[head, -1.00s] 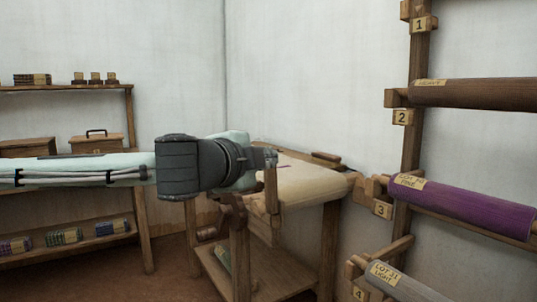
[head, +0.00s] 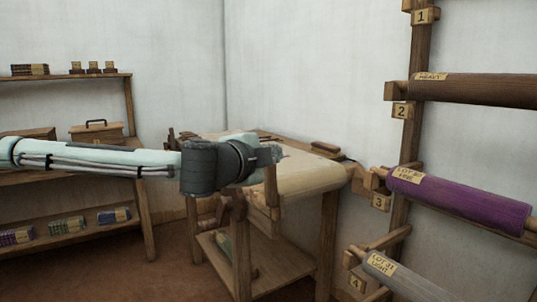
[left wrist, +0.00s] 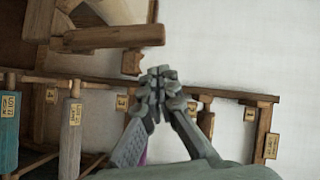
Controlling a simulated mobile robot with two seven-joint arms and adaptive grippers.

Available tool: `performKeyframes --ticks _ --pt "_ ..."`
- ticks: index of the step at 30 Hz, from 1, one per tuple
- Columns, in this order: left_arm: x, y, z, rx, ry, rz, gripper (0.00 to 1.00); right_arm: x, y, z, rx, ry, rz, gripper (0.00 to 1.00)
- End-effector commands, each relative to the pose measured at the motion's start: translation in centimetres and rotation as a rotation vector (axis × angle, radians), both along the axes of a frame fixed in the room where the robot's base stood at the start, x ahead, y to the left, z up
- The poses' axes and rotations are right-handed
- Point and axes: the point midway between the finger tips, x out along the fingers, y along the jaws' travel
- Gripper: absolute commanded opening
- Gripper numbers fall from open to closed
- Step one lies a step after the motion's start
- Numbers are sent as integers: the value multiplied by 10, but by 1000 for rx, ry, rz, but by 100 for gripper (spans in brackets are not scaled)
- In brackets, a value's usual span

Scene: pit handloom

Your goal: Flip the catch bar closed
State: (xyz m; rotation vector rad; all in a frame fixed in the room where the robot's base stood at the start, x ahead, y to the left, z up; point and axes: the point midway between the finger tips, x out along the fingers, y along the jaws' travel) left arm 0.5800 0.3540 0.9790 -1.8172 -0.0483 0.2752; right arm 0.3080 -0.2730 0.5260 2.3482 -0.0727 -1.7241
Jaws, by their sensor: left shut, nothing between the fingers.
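My left gripper (head: 274,156) reaches in from the left, over the near end of the wooden loom stand with the pale cloth (head: 312,178). In the left wrist view its fingers (left wrist: 158,82) are shut, with nothing seen between them. A short upright wooden bar (head: 272,187) is just below the fingertips in the head view; it may be the catch bar, but I cannot be sure. In the left wrist view a thick wooden bar (left wrist: 112,38) lies just beyond the fingertips, seemingly apart from them. Part of the stand is hidden behind my wrist. My right gripper is not seen.
A wall rack (head: 410,150) with numbered pegs carries a brown roll (head: 475,90), a purple roll (head: 460,198) and a grey roll (head: 405,278) on the right. Shelves (head: 60,178) with boxes and bundles stand at the left. Floor (head: 170,265) is free between shelves and stand.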

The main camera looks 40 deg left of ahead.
Motion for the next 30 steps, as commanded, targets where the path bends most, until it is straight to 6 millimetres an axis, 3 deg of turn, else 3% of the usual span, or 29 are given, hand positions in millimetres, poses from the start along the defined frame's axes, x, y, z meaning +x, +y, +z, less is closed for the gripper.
performKeyframes --ticks 9,22,30 --pt "14 22 -7 -2 -2 0 0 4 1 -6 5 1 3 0" --pt "15 23 -6 -5 0 0 0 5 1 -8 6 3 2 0" --pt "16 25 -4 -52 19 0 0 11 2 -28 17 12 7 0"
